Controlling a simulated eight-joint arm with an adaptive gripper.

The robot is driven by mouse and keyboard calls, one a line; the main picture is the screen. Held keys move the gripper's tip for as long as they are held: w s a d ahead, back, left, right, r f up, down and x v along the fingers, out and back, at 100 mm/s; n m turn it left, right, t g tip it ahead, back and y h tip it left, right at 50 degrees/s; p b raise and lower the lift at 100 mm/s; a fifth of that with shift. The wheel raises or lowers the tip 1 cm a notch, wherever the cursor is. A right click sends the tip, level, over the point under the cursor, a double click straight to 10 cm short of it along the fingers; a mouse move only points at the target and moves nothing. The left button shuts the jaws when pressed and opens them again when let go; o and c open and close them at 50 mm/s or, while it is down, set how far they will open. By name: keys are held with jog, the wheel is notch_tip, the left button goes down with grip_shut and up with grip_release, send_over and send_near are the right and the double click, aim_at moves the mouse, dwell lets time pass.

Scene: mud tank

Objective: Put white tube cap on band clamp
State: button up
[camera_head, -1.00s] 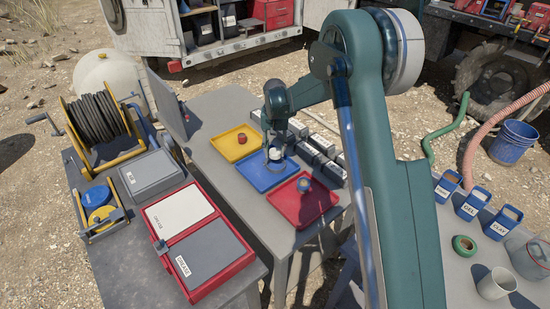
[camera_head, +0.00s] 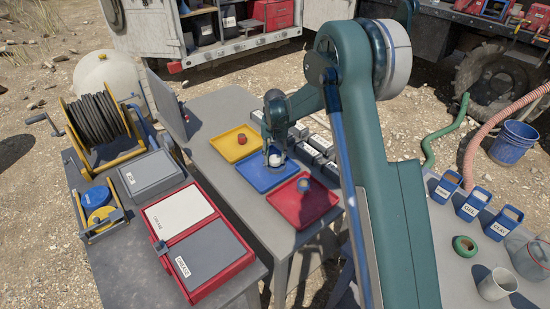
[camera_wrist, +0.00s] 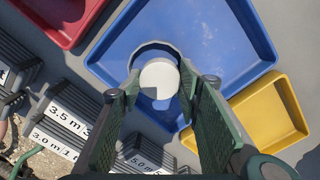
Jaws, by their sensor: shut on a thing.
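The white tube cap (camera_wrist: 158,76) is between my gripper's green fingers (camera_wrist: 160,95) in the wrist view, and they are shut on it. In the head view the cap (camera_head: 277,159) shows small at my gripper (camera_head: 276,155), over the blue tray (camera_head: 258,184). The band clamp shows as a grey ring (camera_wrist: 139,49) around and behind the cap in the wrist view, over the blue tray (camera_wrist: 212,38). Fingers and cap hide part of the ring. I cannot tell whether cap and ring touch.
A yellow tray (camera_head: 226,155) with a red item and a red tray (camera_head: 306,212) with a blue-and-orange item flank the blue tray. Labelled grey blocks (camera_head: 318,143) stand close on the right. A red case (camera_head: 220,280) lies on the nearer table.

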aim_at(275, 159)
jog(key=shift+f, duration=0.15)
jog(key=o, duration=0.6)
jog(key=shift+o, duration=0.2)
jog(key=shift+r, duration=0.2)
notch_tip(275, 159, up, 12)
jog(key=shift+p, duration=0.45)
dwell(0.5)
